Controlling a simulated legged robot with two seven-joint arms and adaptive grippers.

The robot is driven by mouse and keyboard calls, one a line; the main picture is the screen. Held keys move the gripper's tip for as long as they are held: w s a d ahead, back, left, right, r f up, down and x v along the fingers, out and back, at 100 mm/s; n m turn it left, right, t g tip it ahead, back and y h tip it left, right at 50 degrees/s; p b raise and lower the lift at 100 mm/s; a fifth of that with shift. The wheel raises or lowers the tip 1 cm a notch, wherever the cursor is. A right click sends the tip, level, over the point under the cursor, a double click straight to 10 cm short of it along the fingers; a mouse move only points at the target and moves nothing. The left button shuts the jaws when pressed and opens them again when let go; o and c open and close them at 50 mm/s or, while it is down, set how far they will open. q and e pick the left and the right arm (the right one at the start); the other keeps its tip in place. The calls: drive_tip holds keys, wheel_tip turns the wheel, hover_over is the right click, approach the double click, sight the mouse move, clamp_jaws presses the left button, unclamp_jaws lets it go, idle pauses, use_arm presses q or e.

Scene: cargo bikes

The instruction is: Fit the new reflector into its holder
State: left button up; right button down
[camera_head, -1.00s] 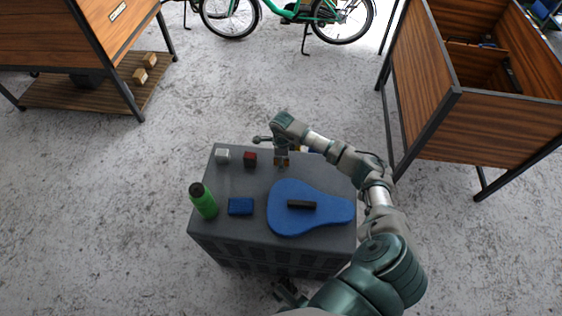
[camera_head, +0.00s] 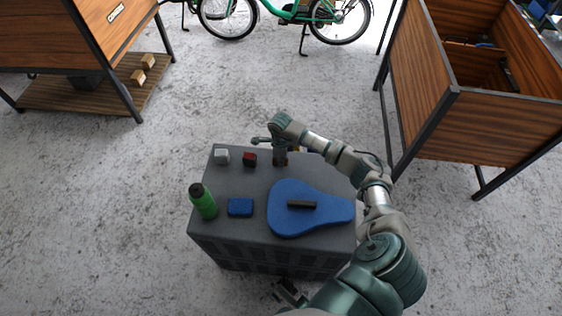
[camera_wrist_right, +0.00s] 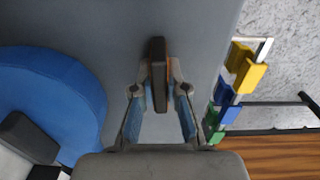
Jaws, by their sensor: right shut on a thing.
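My right gripper (camera_head: 280,160) is at the far edge of the grey table (camera_head: 236,180). In the right wrist view my right gripper (camera_wrist_right: 158,85) is shut on a small upright piece (camera_wrist_right: 157,60), dark on one side and orange-brown on the other. I cannot tell whether this piece touches the tabletop or sits in a holder. A red block with a dark part (camera_head: 250,159) and a pale grey block (camera_head: 222,156) stand to the left of the gripper. A dark claw-like part at the bottom of the head view may be my left gripper (camera_head: 289,292); its jaws are unclear.
A blue case with a dark handle (camera_head: 290,220), a small blue box (camera_head: 240,207) and a green bottle (camera_head: 204,203) are on the table. Yellow, green and blue pieces (camera_wrist_right: 228,97) show beside the table edge. A wooden cargo box (camera_head: 500,125) stands at right.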

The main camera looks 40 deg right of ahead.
drive_tip(key=shift+r+p, duration=1.75)
drive_tip(key=shift+r, duration=1.25)
use_arm(q)
drive_tip(key=shift+t, duration=0.3)
drive_tip(key=r, duration=0.4)
drive_tip(key=shift+w+r, duration=0.3)
drive_tip(key=shift+r, duration=0.1)
